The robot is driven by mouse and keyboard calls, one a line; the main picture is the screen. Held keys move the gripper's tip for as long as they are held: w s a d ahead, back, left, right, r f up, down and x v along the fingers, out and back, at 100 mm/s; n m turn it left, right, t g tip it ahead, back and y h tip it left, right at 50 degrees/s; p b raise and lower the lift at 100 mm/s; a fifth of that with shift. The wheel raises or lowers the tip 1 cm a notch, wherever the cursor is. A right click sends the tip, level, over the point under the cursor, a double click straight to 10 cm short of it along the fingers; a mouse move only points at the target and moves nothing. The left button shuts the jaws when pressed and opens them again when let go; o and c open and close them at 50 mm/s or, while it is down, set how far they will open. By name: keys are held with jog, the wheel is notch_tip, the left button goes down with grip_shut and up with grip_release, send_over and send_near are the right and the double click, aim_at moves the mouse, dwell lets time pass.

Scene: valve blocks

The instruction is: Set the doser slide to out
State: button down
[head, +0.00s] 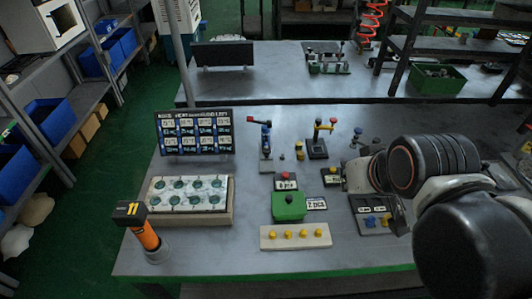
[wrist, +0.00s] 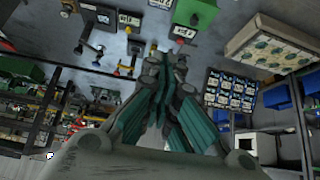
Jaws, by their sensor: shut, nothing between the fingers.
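The doser slide carries no readable name in either view. A green box (head: 289,207) with a "2 pcs" label (head: 316,203) stands mid-table, and I cannot tell if it is the doser. It also shows at the top of the wrist view (wrist: 195,12). My gripper (head: 356,175) is in the head view, right of and beyond the green box, at the end of my arm. In the wrist view its teal fingers (wrist: 155,88) are together and empty. They appear apart from the table fixtures, and hide part of the scene behind them.
A blue lever block (head: 266,142) and a red-and-yellow valve lever (head: 320,138) stand behind. A board with yellow knobs (head: 296,237) lies in front. Left are a plate with green discs (head: 188,192), a picture panel (head: 195,133) and an orange post (head: 147,235).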

jog(key=c, duration=1.8)
grip_release()
jog(key=shift+w, duration=0.1)
jog(key=shift+o, duration=1.3)
jog(key=shift+w+a+r, duration=0.1)
jog(key=shift+w+r, duration=0.15)
jog(key=shift+w, duration=0.05)
jog(key=n+g+y+p, duration=0.2)
jog(key=n+g, duration=0.1)
jog(key=n, duration=0.1)
send_over(267, 151)
jog(key=s+d, duration=0.2)
jog(key=s, duration=0.4)
notch_tip(267, 151, down, 13)
jog(key=b+x, duration=0.1)
jog(key=x, duration=0.4)
jog(key=b+x, duration=0.2)
jog(key=x, duration=0.3)
jog(key=b+x, duration=0.1)
jog(key=x, duration=0.3)
jog(key=shift+w+d+f, duration=0.1)
jog(key=shift+d+f, duration=0.25)
jog(key=shift+f, duration=0.1)
jog(key=shift+c, duration=0.2)
